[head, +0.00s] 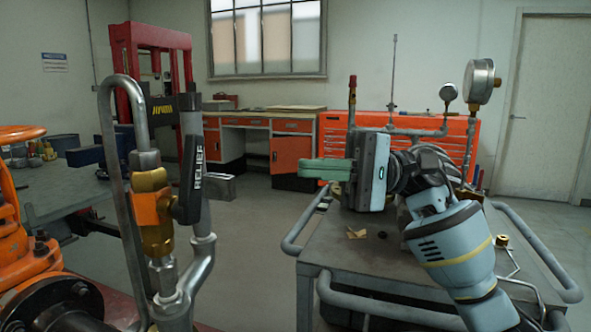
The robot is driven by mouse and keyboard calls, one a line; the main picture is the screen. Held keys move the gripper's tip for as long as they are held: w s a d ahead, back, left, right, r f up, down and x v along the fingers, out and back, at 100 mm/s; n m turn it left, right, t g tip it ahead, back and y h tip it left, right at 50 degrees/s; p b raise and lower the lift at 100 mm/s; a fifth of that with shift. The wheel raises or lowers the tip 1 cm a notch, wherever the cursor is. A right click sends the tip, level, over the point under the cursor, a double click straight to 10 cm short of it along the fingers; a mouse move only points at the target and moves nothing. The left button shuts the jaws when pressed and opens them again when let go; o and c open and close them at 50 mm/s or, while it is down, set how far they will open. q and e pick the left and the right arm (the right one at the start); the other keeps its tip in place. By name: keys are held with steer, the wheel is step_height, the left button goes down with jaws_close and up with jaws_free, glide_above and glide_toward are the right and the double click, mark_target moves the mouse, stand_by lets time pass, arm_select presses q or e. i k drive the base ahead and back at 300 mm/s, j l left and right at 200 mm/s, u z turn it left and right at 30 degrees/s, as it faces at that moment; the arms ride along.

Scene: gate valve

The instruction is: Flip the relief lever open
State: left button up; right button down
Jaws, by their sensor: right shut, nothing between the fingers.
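The relief lever (189,180) is a black handle marked RELIEF, standing upright on the right side of a brass valve (153,212) at the left of the head view. The valve sits on grey pipework with a curved pipe above it. My right gripper (308,169) is right of the lever, apart from it, with its green fingers pointing left. The fingers are shut and empty. My left gripper is not in view.
Orange valve parts (18,235) fill the left edge. A grey cart (350,256) with tubular rails and gauges (481,80) stands below and behind my right arm. A red press (150,45) and an orange bench are farther back. Open space lies between lever and gripper.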

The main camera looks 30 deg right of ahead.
mark_target(187, 209)
steer(key=k+j, duration=0.1)
steer(key=k, duration=0.4)
steer(key=k+j, duration=0.1)
steer(key=k, duration=0.4)
